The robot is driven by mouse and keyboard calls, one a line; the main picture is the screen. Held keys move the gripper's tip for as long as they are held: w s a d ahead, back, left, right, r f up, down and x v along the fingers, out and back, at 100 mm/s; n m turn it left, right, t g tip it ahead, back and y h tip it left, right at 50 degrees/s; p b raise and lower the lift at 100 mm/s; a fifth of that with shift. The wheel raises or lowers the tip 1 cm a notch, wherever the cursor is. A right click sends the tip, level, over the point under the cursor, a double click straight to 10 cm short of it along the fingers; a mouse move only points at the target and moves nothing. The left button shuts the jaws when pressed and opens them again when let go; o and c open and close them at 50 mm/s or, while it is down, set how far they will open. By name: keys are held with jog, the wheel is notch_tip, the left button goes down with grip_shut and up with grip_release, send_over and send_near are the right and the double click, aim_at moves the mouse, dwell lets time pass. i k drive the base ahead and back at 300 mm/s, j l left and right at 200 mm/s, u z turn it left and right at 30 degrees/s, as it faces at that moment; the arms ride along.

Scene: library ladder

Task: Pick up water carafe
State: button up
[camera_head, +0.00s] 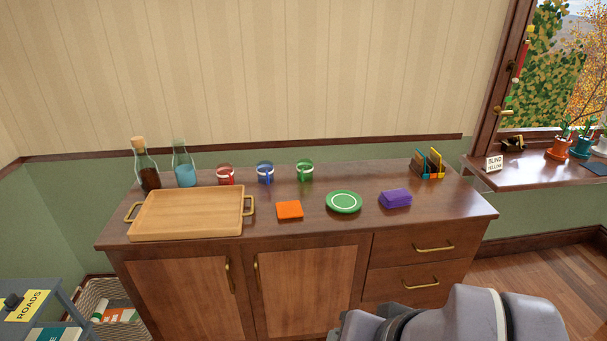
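The water carafe (184,166) is a clear glass bottle with blue water in its lower part and no visible stopper. It stands upright at the back left of the wooden sideboard, behind the tray. A second glass carafe (147,170), with dark contents and a cork stopper, stands just to its left. The wooden tray (188,214) in front hides part of the carafes' surroundings. My arm shows at the bottom right, in front of the sideboard and far from the carafe. My gripper is not in the picture.
Red (226,175), blue (265,173) and green (305,171) mugs stand right of the water carafe. An orange item (289,210), a green plate (344,202), a purple cloth (396,198) and a card holder (428,166) are farther right. The front right top is clear.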

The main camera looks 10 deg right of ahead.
aim_at(185, 172)
jog(key=i+j, duration=0.75)
jog(key=i, duration=0.15)
jog(key=i+j, duration=0.75)
jog(key=i+j+u, duration=0.05)
jog(key=i, duration=0.05)
